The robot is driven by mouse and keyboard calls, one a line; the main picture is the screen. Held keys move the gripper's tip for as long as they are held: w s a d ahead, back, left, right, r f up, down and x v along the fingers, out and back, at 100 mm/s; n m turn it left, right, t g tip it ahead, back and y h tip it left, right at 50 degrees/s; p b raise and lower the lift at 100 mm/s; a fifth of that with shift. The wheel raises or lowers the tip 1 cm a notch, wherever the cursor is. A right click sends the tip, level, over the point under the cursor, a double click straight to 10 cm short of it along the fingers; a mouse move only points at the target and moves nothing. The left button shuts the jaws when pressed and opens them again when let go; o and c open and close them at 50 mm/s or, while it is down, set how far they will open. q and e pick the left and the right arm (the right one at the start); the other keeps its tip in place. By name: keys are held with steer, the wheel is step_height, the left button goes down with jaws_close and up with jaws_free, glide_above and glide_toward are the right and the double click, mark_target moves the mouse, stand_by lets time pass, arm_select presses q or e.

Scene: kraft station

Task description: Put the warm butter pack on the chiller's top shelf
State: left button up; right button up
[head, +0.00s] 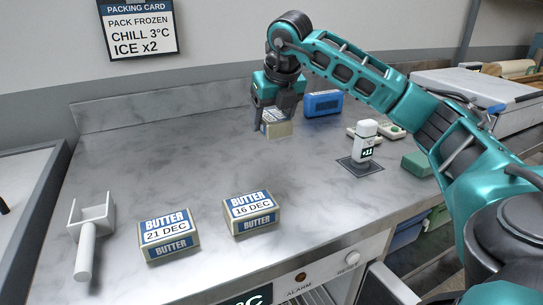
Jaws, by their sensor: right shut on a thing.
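My right gripper (273,118) is shut on a cream and blue pack (280,130) over the back middle of the counter. It looks like a butter pack; its label is mostly hidden by the fingers. Two butter packs lie at the front of the counter: one marked 21 DEC (169,234) and one marked 16 DEC (251,212). A white thermometer (364,141) reading about +11 stands on a dark pad at the right. The chiller front (300,284), with ALARM and RESET labels, shows below the counter edge. Its shelves are mostly out of view. My left gripper is not in view.
A white scoop (90,235) lies at the front left. A blue box (323,103) stands behind the held pack, and a green block (417,164) lies at the right. A wall card (138,28) reads "CHILL 3°C, ICE x2". The counter's left middle is clear.

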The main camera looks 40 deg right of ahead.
mark_target(270, 161)
step_height(270, 161, down, 4)
step_height(270, 161, down, 4)
steer(key=shift+f+b, duration=0.25)
steer(key=shift+b, duration=0.4)
steer(key=shift+r, duration=0.1)
steer(key=shift+f+b, duration=0.35)
steer(key=shift+f, duration=0.1)
